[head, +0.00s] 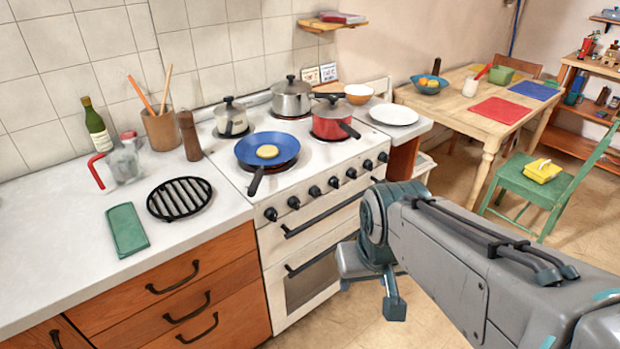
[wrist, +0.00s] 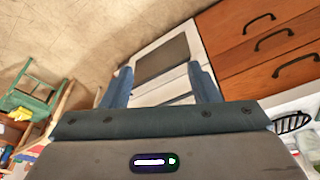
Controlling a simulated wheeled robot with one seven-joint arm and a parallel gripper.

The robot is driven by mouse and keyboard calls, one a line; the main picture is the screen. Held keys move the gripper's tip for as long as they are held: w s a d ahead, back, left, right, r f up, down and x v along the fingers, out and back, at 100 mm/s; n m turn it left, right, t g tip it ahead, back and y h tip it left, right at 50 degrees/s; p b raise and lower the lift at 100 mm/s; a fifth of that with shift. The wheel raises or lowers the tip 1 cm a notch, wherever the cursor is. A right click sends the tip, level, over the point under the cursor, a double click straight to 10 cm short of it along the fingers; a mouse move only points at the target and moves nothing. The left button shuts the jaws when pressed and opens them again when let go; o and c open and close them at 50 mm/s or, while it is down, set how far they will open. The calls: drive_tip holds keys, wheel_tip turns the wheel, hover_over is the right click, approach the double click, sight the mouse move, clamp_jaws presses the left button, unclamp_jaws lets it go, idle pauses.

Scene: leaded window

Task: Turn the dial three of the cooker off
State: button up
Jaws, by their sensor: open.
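The white cooker (head: 304,238) stands in the middle of the head view, with a row of several black dials along its front edge. The third dial from the left (head: 314,191) is small and its pointer setting is too small to read. My gripper (head: 370,287) hangs in front of the oven door, lower than and to the right of that dial, apart from it. In the wrist view my gripper (wrist: 163,85) is open and empty, with the oven door (wrist: 162,60) showing between its fingers. The dials are not clearly visible in the wrist view.
Oven handles (head: 320,218) stick out below the dials. A green chair (head: 540,195) stands at right. The floor before the cooker is clear.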

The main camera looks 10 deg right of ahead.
drive_tip(key=w+d+f+n+t+h+b, duration=0.1)
drive_tip(key=w+d+f+t+b, duration=0.2)
drive_tip(key=w, duration=0.6)
drive_tip(key=w+d+f+n+t+h+b, duration=0.1)
drive_tip(key=w+d+f+n, duration=0.1)
drive_tip(key=w+d+f, duration=0.5)
drive_tip(key=n+t+y+b, duration=0.3)
drive_tip(key=t+y+b, duration=0.4)
drive_tip(key=y, duration=0.4)
approach(316, 193)
drive_tip(key=w+a+f+t+p, duration=0.1)
drive_tip(key=w+a, duration=0.3)
drive_tip(key=w, duration=0.4)
drive_tip(key=shift+f+t, duration=0.3)
drive_tip(key=shift+f, duration=0.5)
drive_tip(key=c, duration=1)
